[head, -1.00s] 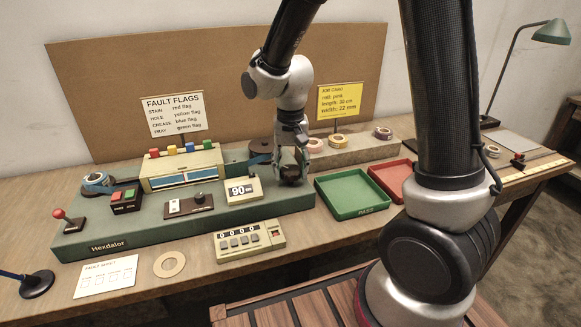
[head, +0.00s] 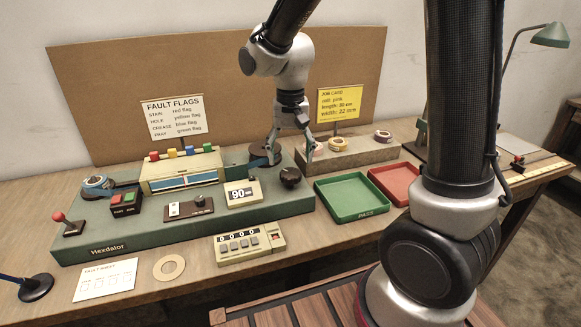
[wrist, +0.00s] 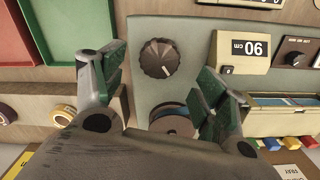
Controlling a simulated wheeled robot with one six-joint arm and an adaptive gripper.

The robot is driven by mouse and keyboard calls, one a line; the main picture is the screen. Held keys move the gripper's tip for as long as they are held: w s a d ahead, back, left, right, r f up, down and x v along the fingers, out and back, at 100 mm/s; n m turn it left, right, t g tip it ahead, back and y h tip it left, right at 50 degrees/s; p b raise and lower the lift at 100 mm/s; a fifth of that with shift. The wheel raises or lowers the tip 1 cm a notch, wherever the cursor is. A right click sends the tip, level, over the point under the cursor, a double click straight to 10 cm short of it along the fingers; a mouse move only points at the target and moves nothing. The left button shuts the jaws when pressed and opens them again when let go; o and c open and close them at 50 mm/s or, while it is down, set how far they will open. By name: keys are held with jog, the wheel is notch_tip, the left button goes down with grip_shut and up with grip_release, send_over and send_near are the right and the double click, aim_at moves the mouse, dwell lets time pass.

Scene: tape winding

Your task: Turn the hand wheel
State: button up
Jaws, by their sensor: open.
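The hand wheel appears to be the dark ribbed knob (head: 290,177) at the right end of the green machine base (head: 240,215). It shows whole in the wrist view (wrist: 159,58), with a pale mark on its face. My gripper (head: 292,157) is open and empty, its fingers spread. In the head view it hangs above and behind the knob, apart from it. In the wrist view my gripper (wrist: 168,80) has one finger on each side of the knob's place in the picture, with nothing between them.
A dark reel (head: 262,153) with blue tape stands just behind the knob, close to my left finger. A display reading 90 (head: 243,193) is left of the knob. A green tray (head: 352,196) and a red tray (head: 394,180) lie to the right. Tape rolls (head: 337,143) sit on a block behind.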

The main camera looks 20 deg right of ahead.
aim_at(291, 173)
notch_tip(291, 173, up, 7)
jog(key=shift+f, duration=0.15)
dwell(1.0)
